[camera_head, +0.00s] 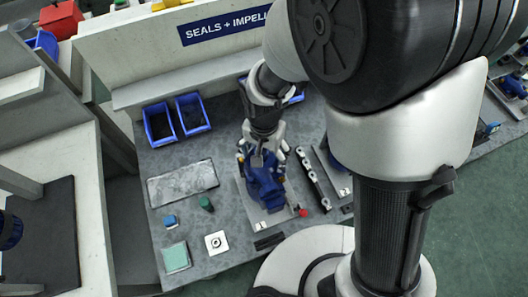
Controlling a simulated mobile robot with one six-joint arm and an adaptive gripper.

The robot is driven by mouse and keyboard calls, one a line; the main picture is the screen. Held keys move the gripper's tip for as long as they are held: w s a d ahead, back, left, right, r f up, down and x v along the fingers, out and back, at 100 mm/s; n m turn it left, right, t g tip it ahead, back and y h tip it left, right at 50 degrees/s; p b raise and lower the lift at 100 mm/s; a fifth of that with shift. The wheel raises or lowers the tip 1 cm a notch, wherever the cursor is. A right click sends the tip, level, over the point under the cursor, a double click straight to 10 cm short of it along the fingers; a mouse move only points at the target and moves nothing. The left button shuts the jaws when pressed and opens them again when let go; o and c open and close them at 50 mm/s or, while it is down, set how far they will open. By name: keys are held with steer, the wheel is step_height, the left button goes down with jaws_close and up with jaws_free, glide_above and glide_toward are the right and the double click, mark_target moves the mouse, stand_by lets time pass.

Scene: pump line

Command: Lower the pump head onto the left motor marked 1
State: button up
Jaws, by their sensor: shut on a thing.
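My gripper (262,158) points down over the workbench and is shut on the blue pump head (265,188). The pump head is over the light base plate marked 1 (265,225). The left motor is mostly hidden beneath the pump head and gripper, so I cannot tell whether the two touch. A second plate marked 2 (345,191) lies to the right, with a blue part partly hidden behind my arm.
A dark rail (313,179) stands close to the right of plate 1, near a red knob (302,212). Two blue bins (160,124) (193,113) stand at the back left.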

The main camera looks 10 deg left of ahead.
steer(key=shift+f, duration=0.15)
steer(key=o, duration=1.3)
step_height(320, 180, up, 9)
steer(key=p, duration=0.7)
stand_by(0.6)
